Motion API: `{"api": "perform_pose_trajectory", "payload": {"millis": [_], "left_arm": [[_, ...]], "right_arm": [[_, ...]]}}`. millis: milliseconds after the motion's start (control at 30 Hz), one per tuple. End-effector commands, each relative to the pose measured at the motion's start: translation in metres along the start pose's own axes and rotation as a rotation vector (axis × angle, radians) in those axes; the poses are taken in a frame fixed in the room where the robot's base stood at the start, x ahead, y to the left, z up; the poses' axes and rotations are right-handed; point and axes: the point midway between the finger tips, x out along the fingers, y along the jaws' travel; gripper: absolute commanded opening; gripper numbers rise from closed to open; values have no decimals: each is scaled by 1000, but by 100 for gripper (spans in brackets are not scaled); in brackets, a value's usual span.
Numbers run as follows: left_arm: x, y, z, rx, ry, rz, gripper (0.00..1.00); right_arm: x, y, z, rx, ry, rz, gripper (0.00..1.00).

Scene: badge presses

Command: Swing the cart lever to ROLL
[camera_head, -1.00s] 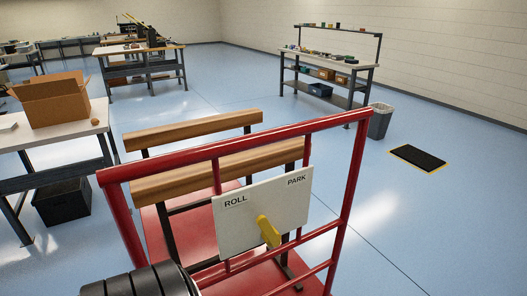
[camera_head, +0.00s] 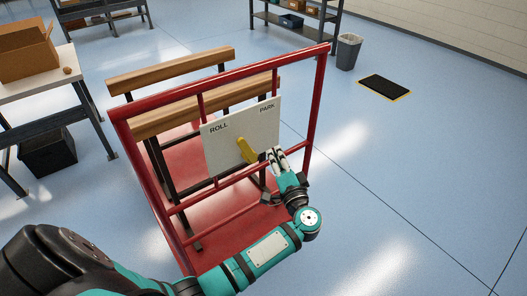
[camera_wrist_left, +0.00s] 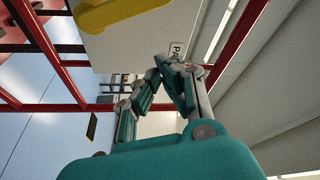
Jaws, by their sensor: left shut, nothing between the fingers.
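The yellow lever (camera_head: 246,150) is on a white plate (camera_head: 222,153) fixed to the red cart frame (camera_head: 317,95). ROLL is printed at the plate's upper left and PARK at its upper right. The lever slants from upper left to lower right, below and between the words. My left gripper (camera_head: 272,153) is shut and empty at the plate's lower right, just right of the lever. In the left wrist view the shut fingertips (camera_wrist_left: 166,66) are beside the PARK label, and the lever (camera_wrist_left: 120,10) is at the top left, apart from them. My right gripper is not in view.
The cart has a red deck (camera_head: 215,240) and wooden beams (camera_head: 170,70) behind the plate. A table with a cardboard box (camera_head: 24,50) stands at the left. A grey bin (camera_head: 348,50) and a black mat (camera_head: 384,87) lie beyond, at the right. Floor at the right is clear.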

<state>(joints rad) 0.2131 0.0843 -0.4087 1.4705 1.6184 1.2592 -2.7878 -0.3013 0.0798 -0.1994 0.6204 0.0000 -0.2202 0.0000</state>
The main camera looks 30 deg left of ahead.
Motion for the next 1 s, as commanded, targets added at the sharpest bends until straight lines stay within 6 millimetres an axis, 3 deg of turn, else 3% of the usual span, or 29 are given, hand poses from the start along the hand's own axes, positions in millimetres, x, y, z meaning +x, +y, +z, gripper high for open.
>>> {"api": "perform_pose_trajectory", "payload": {"millis": [400,633,1000], "left_arm": [[88,-2,0,3,1,-6,0],[75,-1,30,3,2,-1,0],[72,0,38,-1,2,-1,0]], "right_arm": [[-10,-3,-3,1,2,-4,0],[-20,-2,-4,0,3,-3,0],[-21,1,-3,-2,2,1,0]]}}
